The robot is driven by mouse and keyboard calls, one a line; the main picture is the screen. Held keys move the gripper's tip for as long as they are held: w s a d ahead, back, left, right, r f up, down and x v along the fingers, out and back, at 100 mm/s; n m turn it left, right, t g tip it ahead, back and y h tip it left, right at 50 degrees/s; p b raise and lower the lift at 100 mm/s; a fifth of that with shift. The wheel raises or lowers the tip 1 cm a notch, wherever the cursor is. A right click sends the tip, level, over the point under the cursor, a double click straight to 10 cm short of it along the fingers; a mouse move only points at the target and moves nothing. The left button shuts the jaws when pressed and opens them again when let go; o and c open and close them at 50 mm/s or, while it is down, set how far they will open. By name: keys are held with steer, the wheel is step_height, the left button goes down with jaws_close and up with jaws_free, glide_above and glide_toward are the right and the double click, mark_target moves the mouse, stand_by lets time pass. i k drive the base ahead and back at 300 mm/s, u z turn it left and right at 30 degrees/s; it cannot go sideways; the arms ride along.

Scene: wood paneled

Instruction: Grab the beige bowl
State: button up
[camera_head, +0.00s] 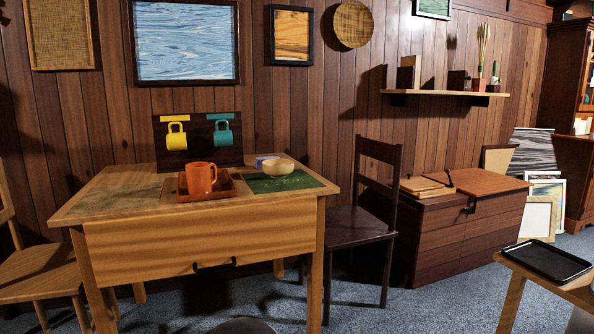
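The beige bowl (277,168) stands upright on the wooden table (190,247), at the right part of the tabletop. It rests on or at the back edge of a green patterned mat (312,182). A small purple and white item (262,161) sits just behind and left of the bowl, partly hidden by it. My gripper is not in view.
Left of the bowl, an orange mug (201,178) stands in a reddish-brown tray (236,190). Behind it, a dark rack (199,152) holds a yellow and a teal mug. A dark chair (357,227) stands at the table's right side. Carpet (440,304) is open at the front right.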

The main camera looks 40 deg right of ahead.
mark_target(276, 168)
steer(key=i, duration=0.35)
steer(key=z, duration=1.2)
steer(key=k, duration=0.6)
steer(key=z, duration=0.35)
steer(key=i, duration=1.2)
steer(key=u, duration=0.6)
